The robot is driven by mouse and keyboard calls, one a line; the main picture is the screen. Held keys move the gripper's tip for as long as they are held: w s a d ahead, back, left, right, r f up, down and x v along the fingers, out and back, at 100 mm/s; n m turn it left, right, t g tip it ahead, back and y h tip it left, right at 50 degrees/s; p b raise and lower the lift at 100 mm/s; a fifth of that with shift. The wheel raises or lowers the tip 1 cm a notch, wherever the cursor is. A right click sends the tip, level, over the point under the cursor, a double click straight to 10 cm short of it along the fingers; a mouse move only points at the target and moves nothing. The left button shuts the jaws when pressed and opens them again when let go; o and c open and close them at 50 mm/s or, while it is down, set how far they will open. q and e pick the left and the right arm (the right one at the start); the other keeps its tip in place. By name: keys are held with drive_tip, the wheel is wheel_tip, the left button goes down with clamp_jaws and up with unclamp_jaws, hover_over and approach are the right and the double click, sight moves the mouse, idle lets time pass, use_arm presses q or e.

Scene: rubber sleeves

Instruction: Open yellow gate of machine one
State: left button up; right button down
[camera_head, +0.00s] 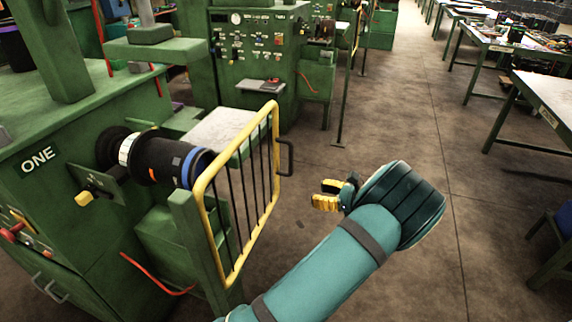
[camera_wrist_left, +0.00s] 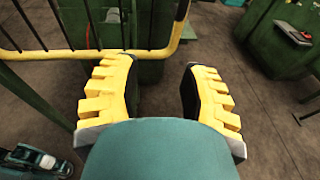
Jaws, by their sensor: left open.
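The yellow gate (camera_head: 277,125) stands upright beside the green machine marked ONE (camera_head: 38,160), near its black roller. It has a yellow tube frame, dark vertical bars and a dark handle (camera_head: 290,158) on its right side. My left gripper (camera_head: 328,194) is open and empty, to the right of the handle and apart from the gate. In the left wrist view, its two yellow ribbed fingers (camera_wrist_left: 160,85) are spread, with the gate's yellow frame (camera_wrist_left: 60,54) beyond them at the upper left. My right gripper is not in view.
A green control cabinet (camera_head: 255,50) with dials stands behind the gate. A thin green post (camera_head: 343,100) rises from the floor beyond my gripper. Green workbenches (camera_head: 500,40) line the right side. The brown floor (camera_head: 400,110) between is mostly clear.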

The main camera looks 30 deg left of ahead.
sight(291, 171)
use_arm(q)
wheel_tip(291, 171, up, 6)
drive_tip(key=w+d+y, duration=0.2)
drive_tip(key=y, duration=0.1)
drive_tip(key=a+b, duration=0.1)
drive_tip(key=a, duration=0.5)
drive_tip(key=a+b, duration=0.1)
drive_tip(key=a, duration=0.6)
drive_tip(key=shift+s+a+r, duration=0.1)
drive_tip(key=shift+s+a, duration=0.1)
drive_tip(key=shift+a, duration=0.1)
drive_tip(key=shift+o, duration=0.3)
clamp_jaws()
